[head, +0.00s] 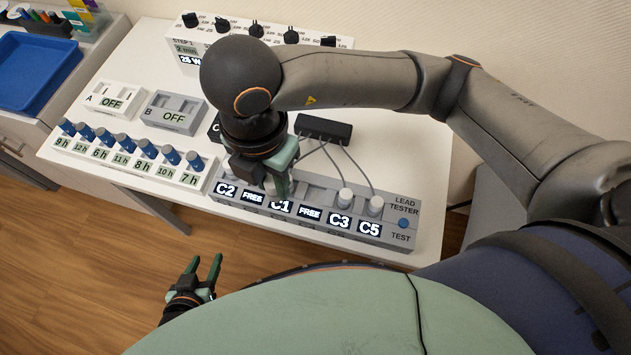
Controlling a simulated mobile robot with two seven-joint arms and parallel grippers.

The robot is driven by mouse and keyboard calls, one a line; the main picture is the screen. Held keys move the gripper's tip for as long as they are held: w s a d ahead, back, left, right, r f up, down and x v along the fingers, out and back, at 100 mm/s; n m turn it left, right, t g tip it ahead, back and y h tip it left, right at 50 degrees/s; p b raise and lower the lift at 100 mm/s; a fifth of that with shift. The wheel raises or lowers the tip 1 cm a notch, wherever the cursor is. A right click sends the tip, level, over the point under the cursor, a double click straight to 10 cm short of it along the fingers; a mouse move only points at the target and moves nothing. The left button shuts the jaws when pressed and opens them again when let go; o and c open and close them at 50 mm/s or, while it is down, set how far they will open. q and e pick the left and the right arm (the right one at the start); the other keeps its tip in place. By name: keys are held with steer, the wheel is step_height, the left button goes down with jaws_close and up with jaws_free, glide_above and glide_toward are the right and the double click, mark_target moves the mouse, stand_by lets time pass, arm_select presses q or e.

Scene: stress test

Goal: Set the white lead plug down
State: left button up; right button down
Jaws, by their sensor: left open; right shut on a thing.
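The grey lead tester (398,229) lies along the table's front, its labels reading C2, FREE, C1, FREE, C3, C5. My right gripper (276,186) points down over the C1 part of it and is shut. A small pale bit of a white lead plug (270,187) shows between its fingers; the rest is hidden. I cannot tell whether this plug touches the tester. Two other white plugs stand at C3 (345,198) and C5 (376,206), with grey leads running to a black box (323,129). My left gripper (207,268) is open and empty, below the table's front edge.
A strip of blue knobs with hour labels (130,158) lies to the left. Switch boxes A (112,98) and B (172,112) both read OFF. A white dial panel (185,45) stands at the back. A blue tray (35,70) is at the far left.

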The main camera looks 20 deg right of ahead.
steer(key=d+f, duration=0.1)
steer(key=d, duration=0.1)
steer(key=w+d+f, duration=0.1)
steer(key=d+f, duration=0.2)
steer(key=f, duration=0.1)
steer(key=shift+w+d+f, duration=0.15)
steer(key=shift+w+d, duration=0.1)
steer(key=shift+d, duration=0.15)
steer(key=shift+w+d+f, duration=0.1)
steer(key=shift+d+f, duration=0.25)
steer(key=shift+f, duration=0.15)
steer(key=f, duration=0.3)
steer(key=shift+w+d+f, duration=0.1)
steer(key=shift+d, duration=0.25)
steer(key=shift+f, duration=0.35)
steer(key=shift+f, duration=0.1)
steer(key=c, duration=0.7)
jaws_free()
steer(key=shift+o, duration=0.2)
